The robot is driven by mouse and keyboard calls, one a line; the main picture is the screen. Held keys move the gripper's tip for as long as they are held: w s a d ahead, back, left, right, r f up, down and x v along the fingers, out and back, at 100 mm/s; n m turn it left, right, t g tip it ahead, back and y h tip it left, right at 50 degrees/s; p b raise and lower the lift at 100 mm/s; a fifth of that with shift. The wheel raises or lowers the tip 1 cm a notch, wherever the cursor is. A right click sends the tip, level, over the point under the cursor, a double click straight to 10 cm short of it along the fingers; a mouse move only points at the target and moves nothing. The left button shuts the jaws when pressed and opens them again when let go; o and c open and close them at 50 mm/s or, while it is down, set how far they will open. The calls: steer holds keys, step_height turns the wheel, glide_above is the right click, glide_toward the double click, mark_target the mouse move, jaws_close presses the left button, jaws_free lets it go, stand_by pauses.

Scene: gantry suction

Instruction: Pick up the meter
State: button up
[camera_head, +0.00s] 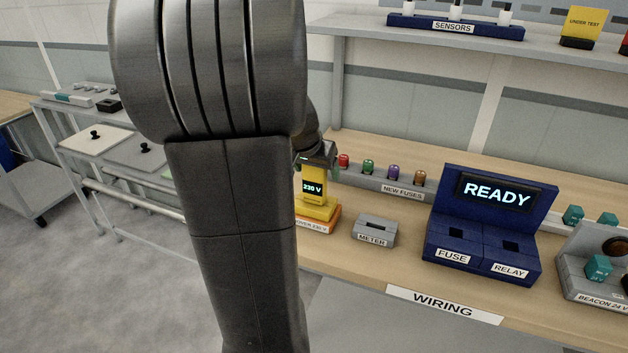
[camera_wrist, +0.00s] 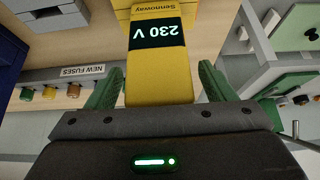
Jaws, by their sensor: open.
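The yellow meter (camera_head: 312,174) stands upright on an orange-and-white base (camera_head: 317,224) whose partly hidden label ends in "VER 230 V". Its dark display reads 230 V. In the wrist view the meter (camera_wrist: 157,12) lies between the two green fingers of my gripper (camera_wrist: 158,84). The fingers are open, one on each side, with a visible gap on both sides. In the head view my gripper (camera_head: 318,155) is at the meter's top, partly hidden by my arm. A grey holder labelled METER (camera_head: 374,231) with an empty-looking slot stands to the right.
A grey rack labelled NEW FUSES (camera_head: 385,185) holds several coloured fuses behind the meter. A blue READY station (camera_head: 483,243) with FUSE and RELAY sockets stands right. A beacon unit (camera_head: 594,283) is at the far right. A SENSORS shelf (camera_head: 470,45) hangs above.

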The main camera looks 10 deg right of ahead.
steer(key=shift+w+d+f, duration=0.1)
steer(key=shift+f, duration=0.1)
steer(key=c, duration=1.2)
steer(key=shift+c, duration=0.3)
steer(key=shift+r, duration=0.15)
